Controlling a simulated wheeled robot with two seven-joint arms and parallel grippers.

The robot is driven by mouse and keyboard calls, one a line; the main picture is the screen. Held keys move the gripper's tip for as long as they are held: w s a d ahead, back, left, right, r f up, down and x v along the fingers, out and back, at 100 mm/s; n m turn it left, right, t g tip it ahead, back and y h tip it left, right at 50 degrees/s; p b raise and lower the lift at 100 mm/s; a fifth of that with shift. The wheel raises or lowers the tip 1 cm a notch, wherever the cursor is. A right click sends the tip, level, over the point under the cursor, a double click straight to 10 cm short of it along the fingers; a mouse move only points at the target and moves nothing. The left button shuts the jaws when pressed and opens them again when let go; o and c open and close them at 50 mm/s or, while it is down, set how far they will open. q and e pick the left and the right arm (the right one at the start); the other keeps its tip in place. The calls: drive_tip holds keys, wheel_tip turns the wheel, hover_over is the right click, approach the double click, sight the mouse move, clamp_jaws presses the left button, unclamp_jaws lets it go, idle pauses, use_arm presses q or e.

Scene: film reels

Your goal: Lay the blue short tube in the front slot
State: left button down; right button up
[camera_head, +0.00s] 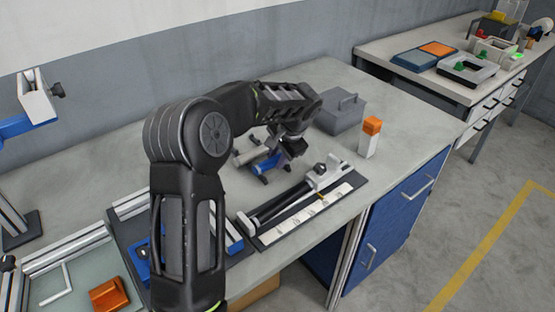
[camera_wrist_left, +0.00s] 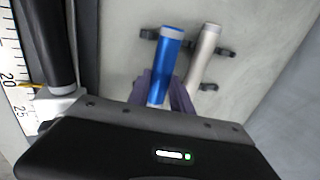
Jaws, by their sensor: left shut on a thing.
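The blue short tube (camera_wrist_left: 170,47), with a pale end, is between the fingers of my left gripper (camera_wrist_left: 163,92), which is shut on it. In the head view, the gripper (camera_head: 283,155) is over the worktop and the blue tube (camera_head: 266,162) shows just below and left of it. A silver tube (camera_wrist_left: 208,45) lies beside it, roughly parallel. My right gripper is not in view.
A black bar fixture with a white scale (camera_head: 312,207) lies in front of the gripper. A grey lidded box (camera_head: 342,113) and a white block with an orange top (camera_head: 370,138) stand to the right. An orange block (camera_head: 108,295) is at the lower left.

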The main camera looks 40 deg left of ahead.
use_arm(q)
drive_tip(key=shift+f, duration=0.55)
drive_tip(key=shift+f, duration=0.1)
drive_tip(key=c, duration=1.1)
unclamp_jaws()
drive_tip(key=shift+c, duration=0.2)
drive_tip(key=v, duration=1.2)
drive_tip(key=shift+b, duration=0.4)
